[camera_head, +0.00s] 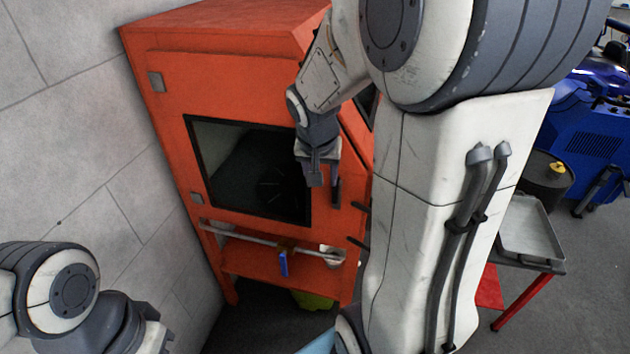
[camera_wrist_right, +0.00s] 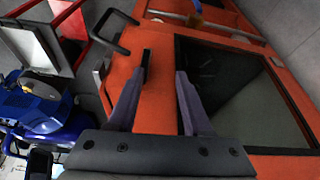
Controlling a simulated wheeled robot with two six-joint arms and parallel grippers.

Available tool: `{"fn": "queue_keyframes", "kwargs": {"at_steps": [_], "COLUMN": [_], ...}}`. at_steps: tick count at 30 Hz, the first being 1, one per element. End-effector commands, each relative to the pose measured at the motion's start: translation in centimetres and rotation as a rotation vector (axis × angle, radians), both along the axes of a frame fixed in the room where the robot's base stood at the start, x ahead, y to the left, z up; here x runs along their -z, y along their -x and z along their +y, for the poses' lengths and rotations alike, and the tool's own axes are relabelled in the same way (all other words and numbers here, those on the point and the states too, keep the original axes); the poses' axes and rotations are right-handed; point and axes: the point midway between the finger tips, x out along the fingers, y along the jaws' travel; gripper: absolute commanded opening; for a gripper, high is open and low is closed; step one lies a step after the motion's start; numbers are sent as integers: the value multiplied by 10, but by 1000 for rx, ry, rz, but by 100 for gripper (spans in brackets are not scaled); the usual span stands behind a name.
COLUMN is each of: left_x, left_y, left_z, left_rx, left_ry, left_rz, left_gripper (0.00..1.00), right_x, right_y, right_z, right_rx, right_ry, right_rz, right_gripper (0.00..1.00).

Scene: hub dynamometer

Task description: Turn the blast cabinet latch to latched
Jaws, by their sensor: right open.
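The orange blast cabinet (camera_head: 170,120) stands against the wall, with a dark window (camera_head: 245,170) in its front. It also fills much of the right wrist view (camera_wrist_right: 160,110). The latch looks like a short dark bar (camera_wrist_right: 146,66) on the orange front beside the window. My right gripper (camera_wrist_right: 160,82) is open, with its fingers towards the cabinet front and the bar showing between the fingertips, nearer the left one. I cannot tell whether they touch. In the head view the gripper (camera_head: 324,178) hangs at the window's right edge. My left gripper is out of view.
A rail (camera_head: 245,238) with a blue-tipped item (camera_head: 283,263) runs below the window. Dark handles (camera_head: 358,243) stick out at the cabinet's right. A metal tray (camera_head: 530,230) and blue machine (camera_head: 590,135) stand further right. My right arm hides part of the cabinet.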

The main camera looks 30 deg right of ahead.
Motion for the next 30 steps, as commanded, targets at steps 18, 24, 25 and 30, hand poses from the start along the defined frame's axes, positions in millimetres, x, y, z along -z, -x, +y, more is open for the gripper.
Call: {"fn": "queue_keyframes", "kwargs": {"at_steps": [18, 24, 25, 30], "left_x": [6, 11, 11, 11], "left_y": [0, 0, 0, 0], "left_z": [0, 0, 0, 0], "left_rx": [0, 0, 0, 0], "left_ry": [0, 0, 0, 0], "left_rz": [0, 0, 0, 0], "left_gripper": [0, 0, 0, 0], "right_x": [73, 94, 95, 99], "right_y": [-16, -22, -23, -25], "right_z": [-55, -62, -62, -64], "right_rx": [108, 107, 107, 107], "right_ry": [9, 11, 11, 11], "right_rz": [-22, -24, -24, -27], "right_gripper": [50, 50, 50, 50]}}
